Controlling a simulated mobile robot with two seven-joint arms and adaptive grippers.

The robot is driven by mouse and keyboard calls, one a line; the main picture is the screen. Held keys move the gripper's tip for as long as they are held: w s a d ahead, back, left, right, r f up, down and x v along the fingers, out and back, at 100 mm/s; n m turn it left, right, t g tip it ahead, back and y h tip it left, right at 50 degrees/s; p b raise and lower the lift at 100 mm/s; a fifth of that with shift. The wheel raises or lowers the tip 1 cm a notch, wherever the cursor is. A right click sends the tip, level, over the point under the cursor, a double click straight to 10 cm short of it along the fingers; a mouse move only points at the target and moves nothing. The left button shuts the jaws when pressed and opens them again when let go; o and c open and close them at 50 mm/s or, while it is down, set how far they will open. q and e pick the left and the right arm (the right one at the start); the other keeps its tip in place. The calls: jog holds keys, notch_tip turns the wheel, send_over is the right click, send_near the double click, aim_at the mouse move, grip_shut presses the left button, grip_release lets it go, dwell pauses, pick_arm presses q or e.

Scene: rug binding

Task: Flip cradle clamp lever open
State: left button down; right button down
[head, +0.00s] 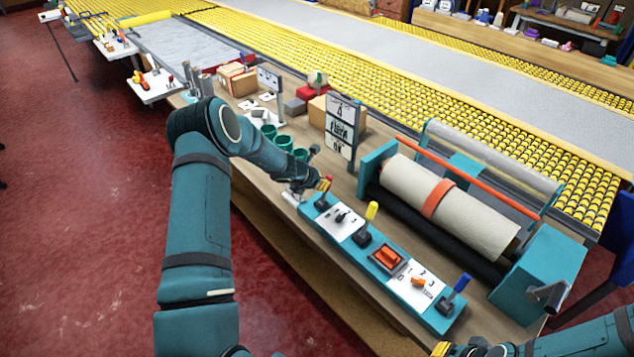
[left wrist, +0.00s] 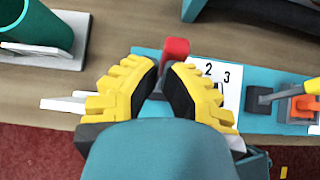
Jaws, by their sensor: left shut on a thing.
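A teal control panel (head: 405,290) lies along the front of the bench, with a red-knobbed lever (head: 328,183) at its left end. In the left wrist view the red knob (left wrist: 176,47) stands between the yellow fingertips of my left gripper (left wrist: 168,75), which is shut on this lever. A yellow-knobbed lever (head: 370,213) and a blue-knobbed lever (head: 459,284) stand farther right. Behind the panel, a teal cradle (head: 376,166) holds a cream roll (head: 470,217) with an orange band (head: 439,197). No label shows which lever is the clamp's. My right gripper (head: 478,348) is partly cut off at the bottom edge.
An orange rocker switch (head: 388,257) sits mid-panel. Green cups (head: 283,142) stand left of the panel, near my left forearm. A sign stand (head: 341,130) rises behind the panel. A dark crank (head: 546,295) sticks out at the cradle's right end.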

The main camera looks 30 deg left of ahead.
pick_arm(q)
jog(key=shift+w+d+f, duration=0.1)
jog(key=shift+w+d, duration=0.05)
jog(key=shift+w, duration=0.5)
pick_arm(e)
jog(key=shift+w, duration=0.25)
